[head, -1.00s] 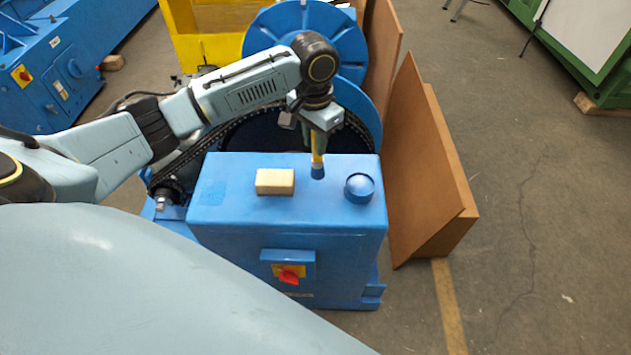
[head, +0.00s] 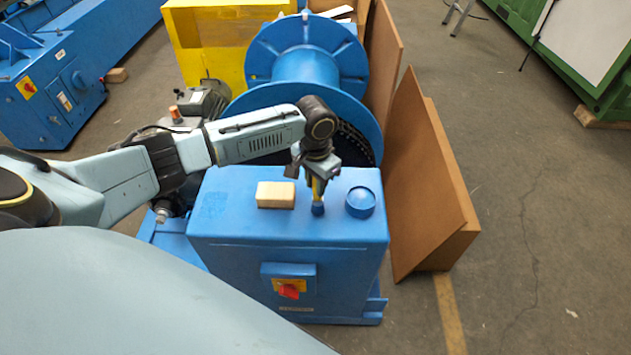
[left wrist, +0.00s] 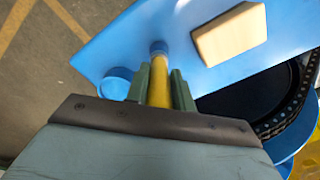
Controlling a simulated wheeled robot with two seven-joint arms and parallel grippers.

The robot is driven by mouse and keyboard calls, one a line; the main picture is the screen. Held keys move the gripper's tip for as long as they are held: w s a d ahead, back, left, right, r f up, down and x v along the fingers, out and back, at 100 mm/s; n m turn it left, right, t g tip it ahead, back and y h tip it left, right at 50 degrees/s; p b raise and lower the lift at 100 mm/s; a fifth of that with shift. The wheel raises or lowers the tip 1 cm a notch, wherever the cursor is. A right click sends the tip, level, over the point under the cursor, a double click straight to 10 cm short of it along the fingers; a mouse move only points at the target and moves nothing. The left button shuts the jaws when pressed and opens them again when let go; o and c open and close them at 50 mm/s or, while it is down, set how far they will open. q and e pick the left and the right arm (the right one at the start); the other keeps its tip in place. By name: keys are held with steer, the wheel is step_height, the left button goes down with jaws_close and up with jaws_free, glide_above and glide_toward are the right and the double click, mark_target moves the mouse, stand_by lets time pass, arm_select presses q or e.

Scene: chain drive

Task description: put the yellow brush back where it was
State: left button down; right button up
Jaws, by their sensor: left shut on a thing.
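The yellow brush (head: 318,190) has a yellow handle and a blue end. My left gripper (head: 316,180) is shut on its handle and holds it upright, blue end down, over the top of the blue cabinet (head: 290,228). In the left wrist view the brush (left wrist: 158,88) stands between the two green fingers (left wrist: 159,86) with its blue end toward the cabinet top. I cannot tell whether the blue end touches the surface. My right gripper is not in view.
A wooden block (head: 276,195) lies left of the brush on the cabinet top, and a round blue cap (head: 360,202) sits to its right. A large blue spool (head: 306,65) stands behind. Brown boards (head: 432,190) lean at the right.

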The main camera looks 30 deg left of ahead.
arm_select(q)
steer(key=c, duration=1.2)
jaws_free()
steer(key=shift+f, duration=0.1)
step_height(320, 180, up, 12)
steer(key=shift+r, duration=0.2)
steer(key=shift+d+f, duration=0.1)
steer(key=shift+f, duration=0.05)
